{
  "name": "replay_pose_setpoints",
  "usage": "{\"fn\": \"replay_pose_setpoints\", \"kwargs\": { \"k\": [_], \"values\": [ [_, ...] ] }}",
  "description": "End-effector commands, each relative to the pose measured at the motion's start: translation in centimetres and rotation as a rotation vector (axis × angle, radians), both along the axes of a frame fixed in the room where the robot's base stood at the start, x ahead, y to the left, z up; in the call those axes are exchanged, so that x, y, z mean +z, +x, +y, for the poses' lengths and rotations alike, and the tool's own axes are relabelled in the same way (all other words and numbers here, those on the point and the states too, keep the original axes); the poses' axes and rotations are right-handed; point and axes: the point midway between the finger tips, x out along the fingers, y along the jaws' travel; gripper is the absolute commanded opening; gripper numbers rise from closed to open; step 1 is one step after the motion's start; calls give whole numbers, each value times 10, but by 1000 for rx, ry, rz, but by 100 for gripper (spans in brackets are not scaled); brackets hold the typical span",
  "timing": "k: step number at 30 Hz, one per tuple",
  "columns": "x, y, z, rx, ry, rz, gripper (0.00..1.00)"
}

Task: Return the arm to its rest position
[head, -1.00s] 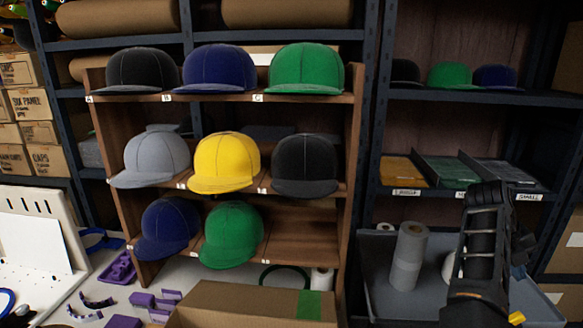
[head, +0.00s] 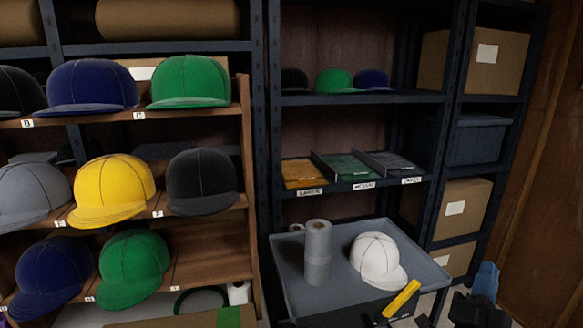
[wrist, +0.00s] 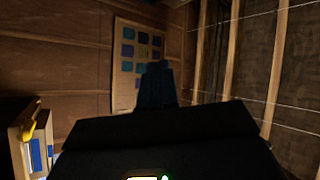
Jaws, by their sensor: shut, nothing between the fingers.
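My gripper (head: 485,281) is at the bottom right of the head view, low in front of the shelving and right of the grey tray. Its fingers look bluish and are together, with nothing seen between them. In the wrist view its fingers (wrist: 156,86) point up over a dark body, toward a wooden wall. Most of my arm is out of the head view.
A grey tray (head: 432,278) holds a grey roll (head: 317,252) and a white cap (head: 378,261). A yellow-handled tool (head: 401,299) is near my gripper. A wooden rack of caps (head: 247,200) stands left. Boxes (head: 462,210) fill shelves right.

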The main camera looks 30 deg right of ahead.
Motion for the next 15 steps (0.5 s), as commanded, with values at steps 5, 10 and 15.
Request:
{"fn": "replay_pose_setpoints", "kwargs": {
  "k": [5,10,15],
  "values": [
    [-4,-22,63,199,-147,204,0],
    [-14,-47,125,382,-252,400,0],
    [-26,-80,186,555,-325,599,0]
  ]
}}
